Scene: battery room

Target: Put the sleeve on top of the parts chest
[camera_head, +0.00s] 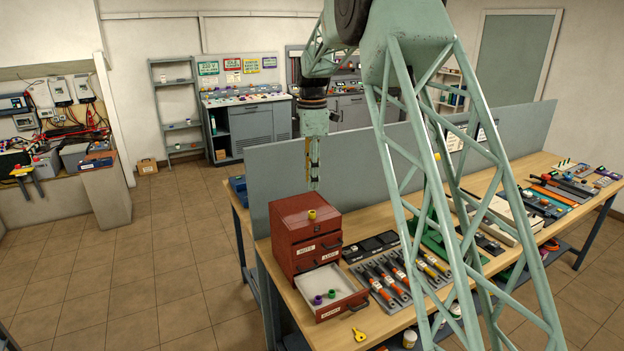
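The red parts chest (283,232) stands at the left end of the workbench, with its lowest drawer (336,309) pulled out. A small yellow ring-shaped piece, seemingly a sleeve (312,214), sits on the chest's top. Inside the open drawer are a purple sleeve-like piece (317,299) and a green one (332,293), close together on the pale drawer floor. My gripper (315,185) points down above the chest top, over and apart from the yellow piece as seen here. I see nothing held in it. The gap between its fingers is too small to judge.
A grey panel (270,163) runs along the bench behind the chest. Right of the chest lie dark flat plates (371,246) and a rack of orange-handled tools (390,277). A yellow key-like item (359,335) lies at the front edge. My arm's lattice link covers the bench middle.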

